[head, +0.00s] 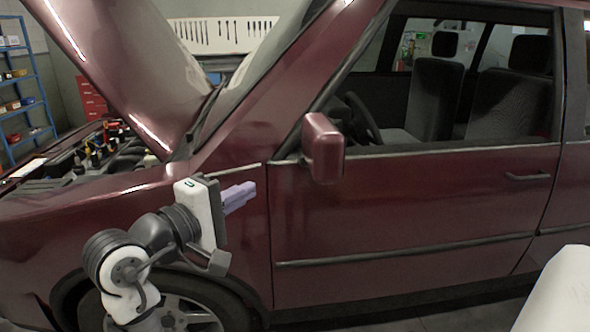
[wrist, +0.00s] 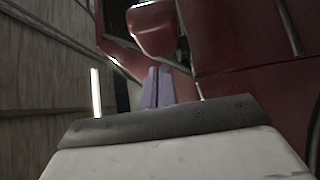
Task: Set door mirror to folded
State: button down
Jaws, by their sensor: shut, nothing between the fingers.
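The door mirror (head: 323,148) is a dark red housing on the front door of a dark red car, at the front corner of the window. It sticks out from the door. In the wrist view the mirror (wrist: 152,28) is at the top, beyond the fingertips. My gripper (head: 250,190) has pale purple fingers, closed together and empty. It is left of and a little below the mirror in the head view, apart from it, beside the front fender. The fingers also show in the wrist view (wrist: 157,80), pointing toward the mirror.
The car's hood (head: 130,65) is raised at the left, over the open engine bay (head: 95,150). The front wheel (head: 175,312) is below my arm. The door handle (head: 527,177) is far to the right of the mirror. A blue shelf (head: 32,95) stands at the far left.

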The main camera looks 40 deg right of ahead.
jog(key=p, duration=0.2)
send_near(313, 164)
jog(key=w+d, duration=0.2)
jog(key=w, duration=0.1)
jog(key=d, duration=0.1)
jog(key=s+d, duration=0.1)
jog(key=d, duration=0.1)
jog(key=shift+p, duration=0.3)
jog(key=shift+s+d, duration=0.3)
jog(key=shift+d, duration=0.1)
